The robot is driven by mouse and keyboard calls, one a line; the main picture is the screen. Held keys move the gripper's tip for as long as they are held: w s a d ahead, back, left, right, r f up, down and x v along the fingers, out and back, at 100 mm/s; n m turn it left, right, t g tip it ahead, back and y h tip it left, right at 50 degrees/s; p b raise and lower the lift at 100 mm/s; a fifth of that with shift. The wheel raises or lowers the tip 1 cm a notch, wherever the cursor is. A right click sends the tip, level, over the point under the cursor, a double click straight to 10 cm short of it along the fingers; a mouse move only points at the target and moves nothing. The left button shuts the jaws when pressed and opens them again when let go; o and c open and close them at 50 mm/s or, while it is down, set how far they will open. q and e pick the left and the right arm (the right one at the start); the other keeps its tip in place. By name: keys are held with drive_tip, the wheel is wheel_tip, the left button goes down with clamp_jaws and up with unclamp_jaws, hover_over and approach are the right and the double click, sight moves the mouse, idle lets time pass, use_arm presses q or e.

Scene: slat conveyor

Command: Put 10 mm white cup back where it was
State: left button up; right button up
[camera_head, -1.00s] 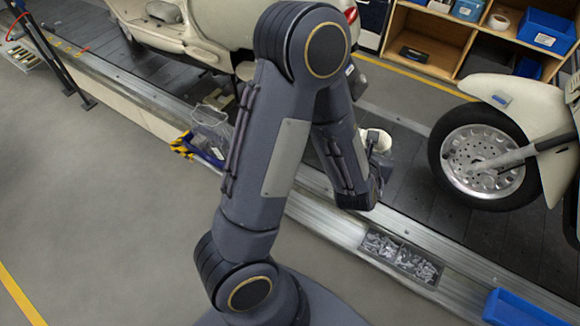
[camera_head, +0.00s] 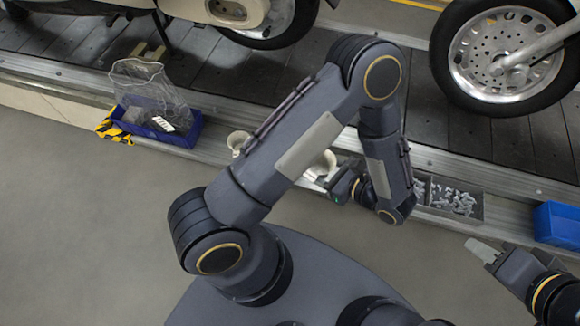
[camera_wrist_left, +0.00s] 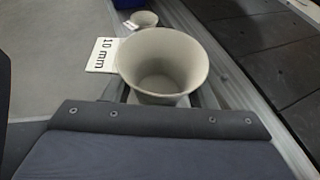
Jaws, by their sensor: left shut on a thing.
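The 10 mm white cup (camera_wrist_left: 163,65) fills the middle of the left wrist view, with its mouth toward the camera and a white "10 mm" tag (camera_wrist_left: 103,55) at its left. In the head view the cup (camera_head: 322,166) shows partly behind my left arm, by the front rail. My left gripper (camera_head: 338,180) is shut on it; its fingers are mostly hidden. A second white cup (camera_head: 237,142) stands farther left along the rail, and also shows small in the left wrist view (camera_wrist_left: 144,19). My right gripper (camera_head: 483,250) is at the lower right, away from the cups; its finger gap is unclear.
A blue bin (camera_head: 183,136) with a clear bag stands left on the rail, beside yellow-black tape. Right of the held cup are a grey tray of metal parts (camera_head: 455,200) and a blue bin (camera_head: 557,223). Motorcycles stand on the slat conveyor (camera_head: 400,40) behind.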

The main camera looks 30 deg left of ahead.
use_arm(q)
drive_tip(key=shift+s+a+f, duration=0.15)
drive_tip(key=shift+s+f, duration=0.05)
drive_tip(key=shift+f, duration=0.25)
drive_tip(key=w+a+f+b, duration=0.1)
drive_tip(key=w+a+f, duration=0.1)
drive_tip(key=a+f, duration=0.1)
drive_tip(key=w+a+f+b, duration=0.1)
drive_tip(key=w+a+f, duration=0.1)
drive_tip(key=a, duration=0.2)
drive_tip(key=w+a+f+b, duration=0.1)
drive_tip(key=a+f+b, duration=0.1)
drive_tip(key=a+f, duration=0.1)
drive_tip(key=shift+w+a+f, duration=0.3)
drive_tip(key=shift+w+a, duration=0.1)
drive_tip(key=shift+a, duration=0.1)
drive_tip(key=shift+w+a+f+b, duration=0.1)
drive_tip(key=shift+a+f+b, duration=0.1)
drive_tip(key=shift+f, duration=0.45)
drive_tip(key=shift+w+a+f+b, duration=0.1)
drive_tip(key=shift+f+b, duration=0.1)
drive_tip(key=shift+f, duration=0.45)
drive_tip(key=shift+a+f+b, duration=0.1)
drive_tip(key=shift+f+b, duration=0.1)
drive_tip(key=shift+f, duration=0.45)
drive_tip(key=shift+f, duration=0.1)
drive_tip(key=shift+f, duration=0.15)
drive_tip(key=o, duration=1)
